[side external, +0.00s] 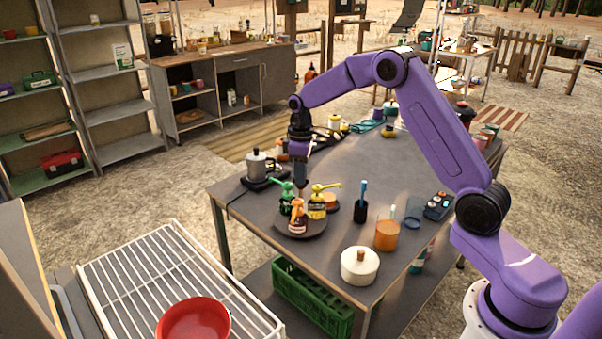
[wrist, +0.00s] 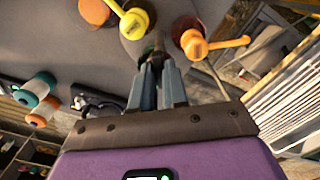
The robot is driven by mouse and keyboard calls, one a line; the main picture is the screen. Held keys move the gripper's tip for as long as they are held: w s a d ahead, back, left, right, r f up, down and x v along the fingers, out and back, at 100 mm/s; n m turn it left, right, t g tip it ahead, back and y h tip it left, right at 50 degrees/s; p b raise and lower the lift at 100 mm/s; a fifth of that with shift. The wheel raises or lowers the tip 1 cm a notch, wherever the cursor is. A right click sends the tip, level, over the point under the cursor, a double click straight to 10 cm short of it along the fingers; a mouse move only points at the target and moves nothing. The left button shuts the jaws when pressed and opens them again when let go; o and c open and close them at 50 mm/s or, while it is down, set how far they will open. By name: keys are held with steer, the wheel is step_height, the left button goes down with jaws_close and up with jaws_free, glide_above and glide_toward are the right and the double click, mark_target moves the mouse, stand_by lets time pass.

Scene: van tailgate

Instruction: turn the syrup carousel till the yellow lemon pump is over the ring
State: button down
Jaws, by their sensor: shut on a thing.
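The syrup carousel (side external: 301,230) is a dark round turntable near the table's left corner. It carries a yellow pump bottle (side external: 318,205) on its right, a green pump bottle (side external: 285,200) on its left and an orange pump bottle (side external: 298,220) at its front. In the wrist view the yellow pump (wrist: 134,22) is upper left and the orange pump (wrist: 197,44) upper right. My gripper (side external: 301,188) points down among the bottles, its fingers (wrist: 160,75) shut on a dark, thin part that looks like the carousel's centre post. I cannot make out the ring for certain.
A metal moka pot (side external: 257,165) stands behind left of the carousel. An orange-topped item (side external: 329,200) sits close on its right. A dark cup with a blue item (side external: 361,205), an orange-filled jar (side external: 387,233) and a white lidded pot (side external: 359,266) stand to the right. The table's middle is clear.

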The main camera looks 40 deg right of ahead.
steer(key=n, duration=0.5)
stand_by(0.5)
steer(key=c, duration=1.1)
jaws_free()
steer(key=shift+c, duration=0.2)
steer(key=shift+r, duration=0.1)
step_height(320, 180, up, 17)
steer(key=shift+r, duration=0.15)
